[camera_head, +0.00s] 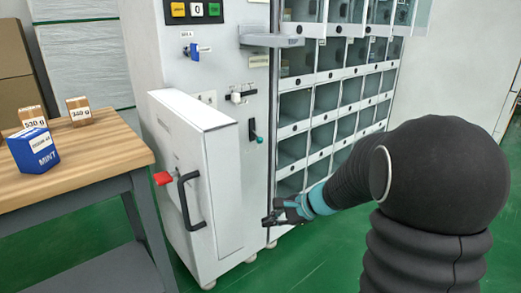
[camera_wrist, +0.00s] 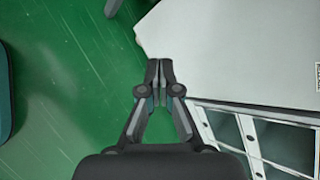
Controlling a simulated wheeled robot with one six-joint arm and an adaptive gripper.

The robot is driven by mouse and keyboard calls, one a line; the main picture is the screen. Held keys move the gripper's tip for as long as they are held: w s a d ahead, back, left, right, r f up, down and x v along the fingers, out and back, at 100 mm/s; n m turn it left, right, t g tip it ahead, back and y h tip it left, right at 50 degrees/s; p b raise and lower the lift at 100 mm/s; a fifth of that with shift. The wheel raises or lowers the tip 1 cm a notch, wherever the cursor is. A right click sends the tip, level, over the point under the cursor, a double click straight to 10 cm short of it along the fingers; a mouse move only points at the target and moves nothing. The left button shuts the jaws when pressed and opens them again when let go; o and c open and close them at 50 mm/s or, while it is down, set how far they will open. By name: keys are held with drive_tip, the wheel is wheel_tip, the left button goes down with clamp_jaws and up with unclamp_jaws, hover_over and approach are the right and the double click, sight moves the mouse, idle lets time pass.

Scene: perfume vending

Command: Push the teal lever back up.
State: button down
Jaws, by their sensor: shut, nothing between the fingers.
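The teal lever (camera_head: 257,138) is a small handle on the front of the white machine (camera_head: 232,100), right of the machine's thick white door. It points downward in the head view. My gripper (camera_head: 268,220) is shut and empty, low in front of the machine and well below the lever, apart from it. In the wrist view my gripper (camera_wrist: 159,66) shows its two fingertips together beside the edge of a white panel (camera_wrist: 225,45), over green floor. The lever does not show in the wrist view.
The white door (camera_head: 200,150) juts out with a black handle (camera_head: 186,200) and red knob (camera_head: 163,178). Glass-fronted compartments (camera_head: 325,102) stand right of the lever. A wooden table (camera_head: 85,160) at left holds a blue MINT box (camera_head: 33,150) and two small cartons. Open green floor lies below.

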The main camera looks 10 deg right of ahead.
drive_tip(key=w+d+r+m+t, duration=0.3)
drive_tip(key=w+r+m+t, duration=0.1)
drive_tip(key=w+m, duration=0.3)
drive_tip(key=w+d+r+m+t, duration=0.4)
drive_tip(key=w+m, duration=0.3)
drive_tip(key=w, duration=0.2)
drive_tip(key=shift+t+h, duration=0.3)
drive_tip(key=shift+t, duration=0.2)
drive_tip(key=shift+w+a, duration=0.1)
drive_tip(key=shift+w, duration=0.1)
drive_tip(key=x, duration=1)
drive_tip(key=shift+p, duration=0.4)
drive_tip(key=r, duration=0.3)
drive_tip(key=shift+s+p, duration=0.35)
drive_tip(key=shift+s, duration=0.05)
drive_tip(key=shift+s+r, duration=0.1)
drive_tip(key=shift+r, duration=0.35)
drive_tip(key=shift+s+r, duration=0.1)
drive_tip(key=shift+r, duration=0.05)
